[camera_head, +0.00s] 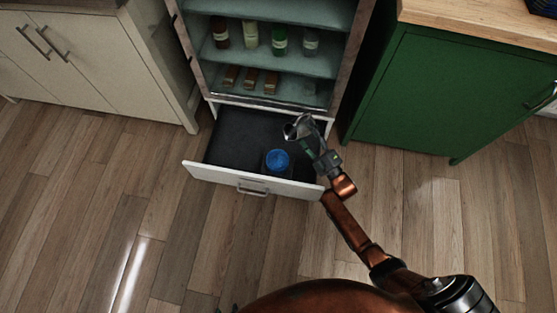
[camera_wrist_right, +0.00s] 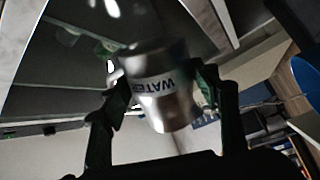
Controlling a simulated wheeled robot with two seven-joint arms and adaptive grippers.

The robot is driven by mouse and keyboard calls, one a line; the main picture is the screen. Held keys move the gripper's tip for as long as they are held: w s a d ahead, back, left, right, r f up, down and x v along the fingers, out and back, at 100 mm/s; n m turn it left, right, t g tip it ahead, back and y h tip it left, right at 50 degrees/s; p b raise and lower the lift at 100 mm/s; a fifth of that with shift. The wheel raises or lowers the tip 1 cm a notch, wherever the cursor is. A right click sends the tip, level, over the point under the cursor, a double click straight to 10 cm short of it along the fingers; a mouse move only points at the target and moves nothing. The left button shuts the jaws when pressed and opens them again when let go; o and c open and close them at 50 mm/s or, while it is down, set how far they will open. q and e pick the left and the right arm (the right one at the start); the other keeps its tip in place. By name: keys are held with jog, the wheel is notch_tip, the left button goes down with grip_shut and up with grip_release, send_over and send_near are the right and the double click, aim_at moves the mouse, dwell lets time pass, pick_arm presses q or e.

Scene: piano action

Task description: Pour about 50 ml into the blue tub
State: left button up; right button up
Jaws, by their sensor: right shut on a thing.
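The blue tub (camera_head: 277,160) sits in the open drawer (camera_head: 230,135), toward its front right; part of a blue thing, probably the tub, shows at the right edge of the wrist view (camera_wrist_right: 306,75). My right gripper (camera_head: 306,133) is shut on a silver metal can (camera_wrist_right: 165,95) labelled WATER. The can (camera_head: 296,128) is held above the drawer, up and right of the tub in the head view, and looks tilted. I see no stream of liquid, and the level inside is hidden. My left gripper is not in view.
The drawer is under a cabinet whose shelves (camera_head: 262,62) hold several bottles and small brown blocks. A green cabinet (camera_head: 430,95) with a wooden top stands to the right, a pale cabinet (camera_head: 90,65) to the left. The wood floor in front is clear.

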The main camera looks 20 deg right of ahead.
jog(key=shift+a+r+m, duration=0.1)
jog(key=shift+r+m, duration=0.05)
jog(key=shift+m, duration=0.75)
jog(key=shift+a+f+m+h, duration=0.15)
jog(key=shift+f+m+h, duration=0.55)
jog(key=shift+f+m, duration=1.05)
jog(key=shift+r+m, duration=0.25)
jog(key=shift+f+m, duration=0.35)
jog(key=shift+m, duration=0.05)
jog(key=d+f+m, duration=0.1)
jog(key=m, duration=0.1)
jog(key=d+f+m+g, duration=0.1)
jog(key=m, duration=0.2)
jog(key=f+m+h, duration=0.1)
jog(key=f+m, duration=0.1)
jog(key=m, duration=0.1)
jog(key=shift+w+d+g+p, duration=0.3)
jog(key=shift+w+d+g, duration=0.1)
jog(key=shift+r, duration=0.1)
dwell(0.5)
